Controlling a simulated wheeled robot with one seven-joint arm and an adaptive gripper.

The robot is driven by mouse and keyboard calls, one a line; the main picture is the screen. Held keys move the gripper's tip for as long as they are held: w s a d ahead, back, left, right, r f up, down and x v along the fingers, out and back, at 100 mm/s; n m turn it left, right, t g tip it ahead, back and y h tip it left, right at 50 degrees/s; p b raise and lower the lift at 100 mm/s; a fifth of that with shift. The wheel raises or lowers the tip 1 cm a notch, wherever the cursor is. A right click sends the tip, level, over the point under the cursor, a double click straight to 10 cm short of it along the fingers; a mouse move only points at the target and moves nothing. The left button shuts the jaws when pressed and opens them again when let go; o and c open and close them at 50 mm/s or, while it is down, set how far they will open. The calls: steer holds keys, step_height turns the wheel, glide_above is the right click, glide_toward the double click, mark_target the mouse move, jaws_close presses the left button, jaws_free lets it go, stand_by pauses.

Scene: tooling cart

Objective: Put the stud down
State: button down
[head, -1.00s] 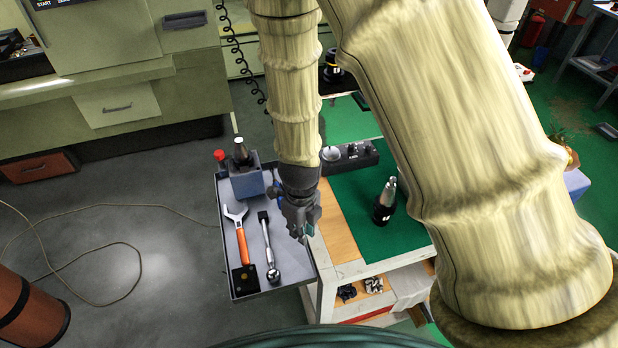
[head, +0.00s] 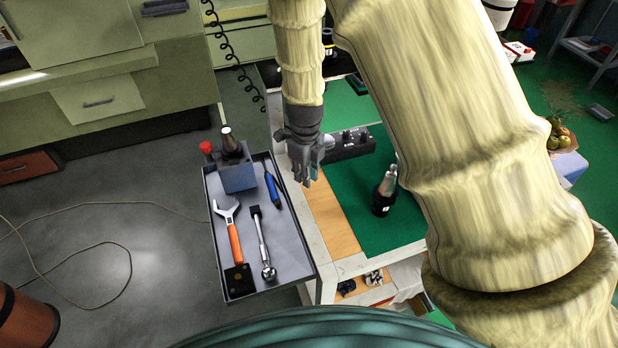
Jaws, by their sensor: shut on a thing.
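My gripper (head: 306,182) hangs pointing down over the cart's wooden strip (head: 330,215), near the edge beside the grey side tray (head: 290,255). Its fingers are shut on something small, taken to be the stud. The fingers hide nearly all of it, so its shape and tilt cannot be told. I cannot tell the exact height of the fingertips above the strip. No other stud can be made out.
The tray holds an orange-handled wrench (head: 234,240), a ratchet (head: 262,245), a blue pen-like tool (head: 271,188) and a blue block with a tool holder (head: 237,175). Another tool holder (head: 383,195) stands on the green mat (head: 350,195). A dark box (head: 350,145) lies behind.

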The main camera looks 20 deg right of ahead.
steer(key=w, duration=0.1)
steer(key=d, duration=0.1)
steer(key=w, duration=0.1)
steer(key=shift+w+d+f+b, duration=0.25)
steer(key=shift+w+d+b, duration=0.1)
step_height(320, 180, down, 3)
steer(key=b, duration=0.3)
steer(key=shift+f, duration=0.2)
steer(key=shift+s+f, duration=0.1)
steer(key=c, duration=1.4)
jaws_free()
steer(key=shift+o, duration=0.2)
step_height(320, 180, up, 12)
steer(key=p, duration=1)
steer(key=shift+r, duration=0.2)
